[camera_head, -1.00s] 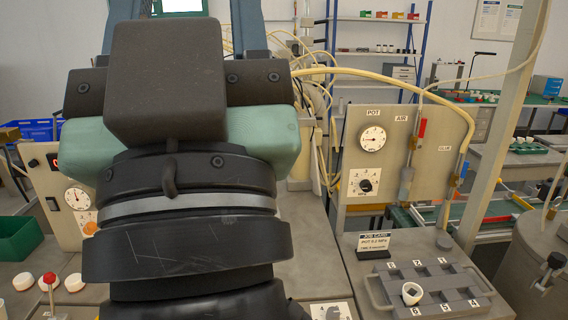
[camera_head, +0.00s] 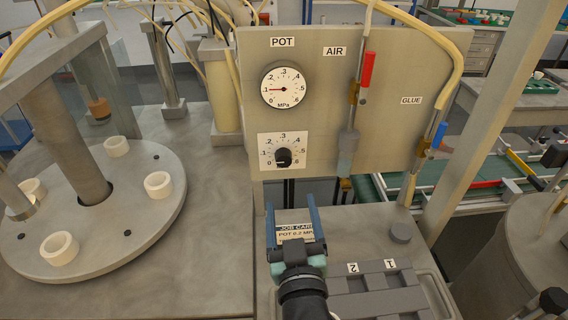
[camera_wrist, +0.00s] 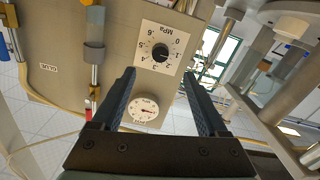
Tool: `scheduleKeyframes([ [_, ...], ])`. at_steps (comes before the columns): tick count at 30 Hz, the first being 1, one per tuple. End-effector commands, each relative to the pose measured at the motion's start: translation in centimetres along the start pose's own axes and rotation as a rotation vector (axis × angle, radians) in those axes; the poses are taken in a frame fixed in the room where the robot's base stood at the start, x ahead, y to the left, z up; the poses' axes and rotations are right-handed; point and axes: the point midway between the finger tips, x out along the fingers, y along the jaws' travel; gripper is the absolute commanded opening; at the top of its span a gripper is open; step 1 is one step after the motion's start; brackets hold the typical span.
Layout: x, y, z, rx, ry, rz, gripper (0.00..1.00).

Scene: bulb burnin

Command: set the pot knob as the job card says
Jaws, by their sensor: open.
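The pot knob (camera_head: 283,157) is a black dial on a white scale plate from 0 to .6, low on the grey panel. Its pointer is too small to read surely. Above it, the pot gauge (camera_head: 287,85) has its needle near .1 MPa. The job card (camera_head: 295,232) reads POT 0.2 MPa and is partly hidden by my gripper (camera_head: 290,200). My gripper is open and empty, below and in front of the knob. In the wrist view the knob (camera_wrist: 160,52) shows beyond the gap between my open fingertips (camera_wrist: 158,73), apart from them.
A round turntable (camera_head: 130,240) with several white rings stands at left.

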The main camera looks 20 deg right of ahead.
Motion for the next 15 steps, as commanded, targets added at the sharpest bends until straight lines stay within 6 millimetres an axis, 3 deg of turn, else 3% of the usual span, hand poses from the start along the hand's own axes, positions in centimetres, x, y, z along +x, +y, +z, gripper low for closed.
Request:
scheduleKeyframes([
  [15, 7.9, 0.1, -0.6, -0.005, 0.005, -0.002, 0.77],
])
